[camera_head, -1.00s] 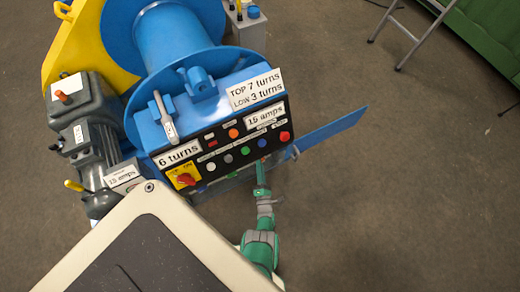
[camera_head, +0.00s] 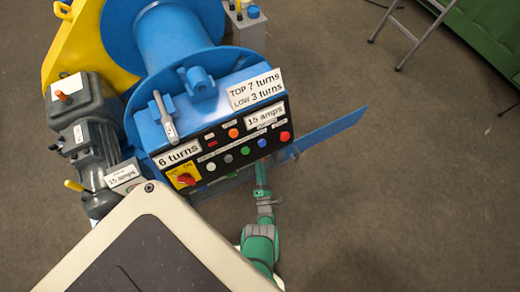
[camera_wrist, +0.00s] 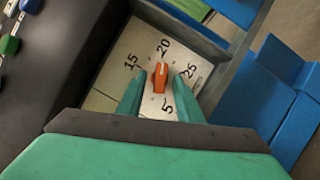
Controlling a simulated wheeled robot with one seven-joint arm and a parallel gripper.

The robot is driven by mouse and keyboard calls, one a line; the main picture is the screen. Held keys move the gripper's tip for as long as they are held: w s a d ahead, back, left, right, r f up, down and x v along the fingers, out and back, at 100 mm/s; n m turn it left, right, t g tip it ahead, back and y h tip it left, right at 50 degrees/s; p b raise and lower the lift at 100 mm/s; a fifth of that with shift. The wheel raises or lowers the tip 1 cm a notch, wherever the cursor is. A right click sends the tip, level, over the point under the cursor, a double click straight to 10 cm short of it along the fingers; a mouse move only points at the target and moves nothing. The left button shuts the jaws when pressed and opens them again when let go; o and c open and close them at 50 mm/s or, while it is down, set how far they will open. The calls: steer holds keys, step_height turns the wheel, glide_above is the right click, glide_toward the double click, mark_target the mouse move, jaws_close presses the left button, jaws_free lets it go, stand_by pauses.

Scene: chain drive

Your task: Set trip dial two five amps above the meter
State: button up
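The trip dial (camera_wrist: 112,88) shows in the wrist view as a white plate with 5, 15, 20 and 25 marked on it. Its orange knob (camera_wrist: 160,76) has a pale line that points about at 20. My gripper (camera_wrist: 158,84) is open, with one green finger on each side of the knob. A gap shows between each finger and the knob. In the head view my gripper reaches in under the lower edge of the black panel (camera_head: 225,142), and its tips and the dial are hidden. A 15 amps label (camera_head: 264,116) is on the panel; another (camera_head: 123,174) is at the left.
The panel carries several coloured buttons and a red selector on a yellow plate (camera_head: 184,178). A blue plate (camera_head: 328,131) juts out at the right. In the wrist view blue parts (camera_wrist: 265,90) stand close on the right.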

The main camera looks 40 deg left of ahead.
steer(key=shift+d, duration=0.1)
steer(key=v, duration=1)
steer(key=shift+s+d, duration=0.2)
steer(key=shift+s, duration=0.2)
steer(key=shift+w, duration=0.1)
stand_by(0.3)
steer(key=s+d+r+m+h, duration=0.4)
steer(key=d+r+m, duration=0.3)
steer(key=r+m, duration=0.3)
steer(key=s+d+r+m+t+h, duration=0.1)
steer(key=s+d+r+m+h, duration=0.4)
steer(key=r+m, duration=0.6)
steer(key=s+d+r+m+t+h, duration=0.1)
steer(key=s+d+r+m+h, duration=0.4)
steer(key=r, duration=1.3)
steer(key=d+m, duration=0.3)
steer(key=m, duration=0.2)
steer(key=shift+d+r, duration=0.35)
steer(key=shift+d, duration=0.05)
